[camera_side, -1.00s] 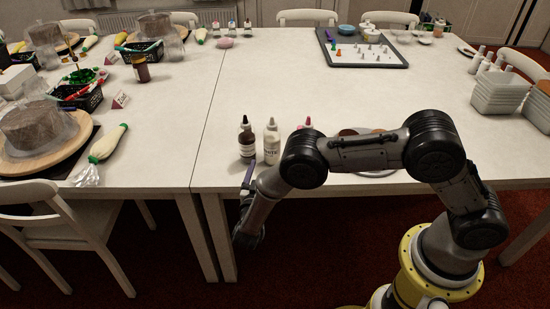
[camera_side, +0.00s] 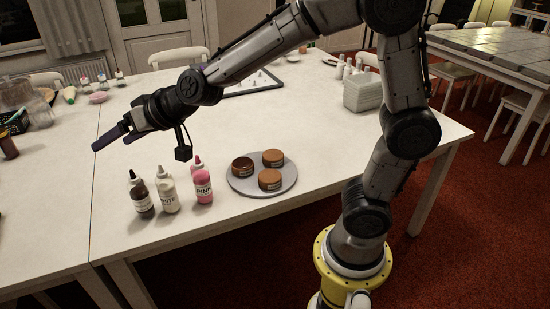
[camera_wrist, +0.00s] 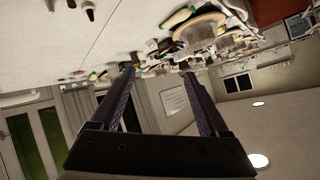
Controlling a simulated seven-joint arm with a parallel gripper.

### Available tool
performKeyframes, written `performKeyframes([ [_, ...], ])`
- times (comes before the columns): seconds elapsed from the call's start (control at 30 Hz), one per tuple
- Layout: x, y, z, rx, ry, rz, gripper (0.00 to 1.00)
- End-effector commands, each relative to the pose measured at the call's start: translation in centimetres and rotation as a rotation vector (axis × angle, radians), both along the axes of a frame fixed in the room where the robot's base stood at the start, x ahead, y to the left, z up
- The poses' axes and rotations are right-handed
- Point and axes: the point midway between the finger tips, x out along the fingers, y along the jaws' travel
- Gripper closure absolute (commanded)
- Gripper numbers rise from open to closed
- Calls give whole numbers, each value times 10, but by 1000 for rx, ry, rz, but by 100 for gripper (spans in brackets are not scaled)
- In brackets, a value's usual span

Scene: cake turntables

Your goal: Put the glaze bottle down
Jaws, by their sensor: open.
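Three glaze bottles stand upright in a row near the front edge of the table.
A grey round turntable (camera_side: 240,187) with three small brown cakes (camera_side: 270,179) stands right of the bottles. A tray (camera_side: 252,85) with small nozzles lies behind my arm. The table between is mostly clear.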

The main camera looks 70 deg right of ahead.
Motion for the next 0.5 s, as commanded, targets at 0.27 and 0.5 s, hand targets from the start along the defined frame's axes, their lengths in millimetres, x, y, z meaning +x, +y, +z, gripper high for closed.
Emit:
performKeyframes([
  [0.27, -191, -49, 2, -198, 267, 177, 21],
  [0.5, -292, -88, -29, -337, 457, 161, 21],
])
